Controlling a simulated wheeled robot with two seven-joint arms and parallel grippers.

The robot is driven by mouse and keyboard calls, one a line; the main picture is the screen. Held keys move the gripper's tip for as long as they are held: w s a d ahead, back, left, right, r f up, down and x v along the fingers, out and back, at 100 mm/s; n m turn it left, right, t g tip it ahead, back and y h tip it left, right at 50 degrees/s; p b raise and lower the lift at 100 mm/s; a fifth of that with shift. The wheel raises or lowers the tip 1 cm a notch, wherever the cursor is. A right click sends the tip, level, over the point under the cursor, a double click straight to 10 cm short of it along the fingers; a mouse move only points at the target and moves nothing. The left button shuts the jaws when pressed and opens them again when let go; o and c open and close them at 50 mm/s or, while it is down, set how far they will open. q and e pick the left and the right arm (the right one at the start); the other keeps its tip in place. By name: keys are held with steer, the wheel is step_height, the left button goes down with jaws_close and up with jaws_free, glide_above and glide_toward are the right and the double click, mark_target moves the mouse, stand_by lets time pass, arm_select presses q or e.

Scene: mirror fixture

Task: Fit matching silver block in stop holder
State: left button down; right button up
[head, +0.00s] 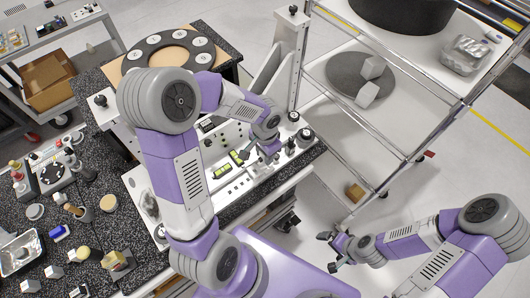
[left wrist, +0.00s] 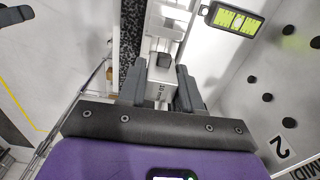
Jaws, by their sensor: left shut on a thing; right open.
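My left gripper (left wrist: 160,85) is shut on a pale silver block (left wrist: 158,76) marked with what reads as "10 mm". A dark square part (left wrist: 164,60) shows just beyond the block; I cannot tell whether they touch. In the head view my left gripper (head: 264,153) is low over the right part of the white fixture plate (head: 232,188), and the block is too small to make out there. I cannot make out the stop holder for certain. My right gripper (head: 340,248) is open and empty, well right of the fixture, above the floor.
A black ring (head: 170,43) with pale round discs stands behind. The speckled bench at left holds small parts and a silver block (head: 53,271). A wheeled cart (head: 330,70) with grey blocks (head: 367,94) stands at back right.

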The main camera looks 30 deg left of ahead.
arm_select(q)
steer(key=shift+f+b, duration=1.1)
steer(key=shift+f, duration=0.45)
steer(key=shift+f+b, duration=1.15)
steer(key=shift+b, duration=0.05)
stand_by(0.3)
steer(key=shift+r, duration=0.15)
steer(key=shift+r+p, duration=1.15)
steer(key=shift+r, duration=0.25)
